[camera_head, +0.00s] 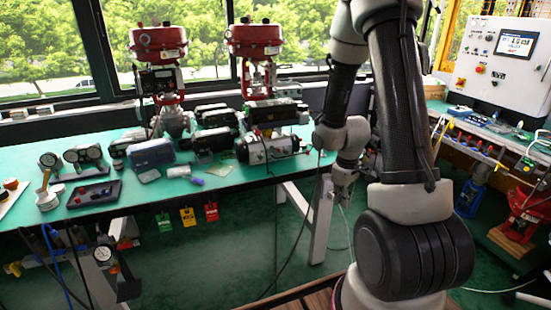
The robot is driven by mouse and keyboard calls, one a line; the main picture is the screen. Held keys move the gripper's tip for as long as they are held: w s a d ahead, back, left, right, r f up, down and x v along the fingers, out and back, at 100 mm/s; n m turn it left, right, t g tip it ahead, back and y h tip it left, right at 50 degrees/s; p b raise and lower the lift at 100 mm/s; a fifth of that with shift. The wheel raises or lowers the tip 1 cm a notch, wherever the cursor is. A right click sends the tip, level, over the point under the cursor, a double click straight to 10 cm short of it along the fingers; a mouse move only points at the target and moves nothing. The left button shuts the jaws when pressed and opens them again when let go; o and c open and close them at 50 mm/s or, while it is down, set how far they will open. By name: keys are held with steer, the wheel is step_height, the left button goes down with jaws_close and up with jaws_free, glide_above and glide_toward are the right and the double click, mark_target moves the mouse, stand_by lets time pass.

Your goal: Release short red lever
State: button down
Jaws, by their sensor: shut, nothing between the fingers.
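I cannot clearly make out a short red lever. A dark plate (103,190) with small red parts lies at the left front of the green bench; the parts are too small to tell apart. Two valve assemblies with red tops, the left one (158,40) and the right one (256,38), stand at the back of the bench. My gripper (343,196) hangs low beside the bench's right front edge, apart from the plate and the valves. It looks shut and empty, though its fingers are small and partly hidden.
The green bench (237,180) holds gauges (82,154), a blue-grey box (151,153) and dark actuators (268,149). Green, yellow and red tags (211,212) hang from its front edge. A white control panel (497,62) stands at right. A red floor valve (522,213) is below it.

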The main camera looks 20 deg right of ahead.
steer(key=w+f+n+t+y, duration=0.1)
steer(key=w+f+n+t, duration=0.2)
steer(key=w+f+n, duration=0.55)
steer(key=n+t+y, duration=0.5)
steer(key=n+t, duration=0.6)
steer(key=t, duration=0.2)
glide_toward(275, 149)
steer(key=s+a+f, duration=0.1)
steer(key=s, duration=0.3)
steer(key=shift+w, duration=0.1)
steer(key=shift+a, duration=0.1)
steer(key=x, duration=1)
steer(key=shift+f, duration=0.2)
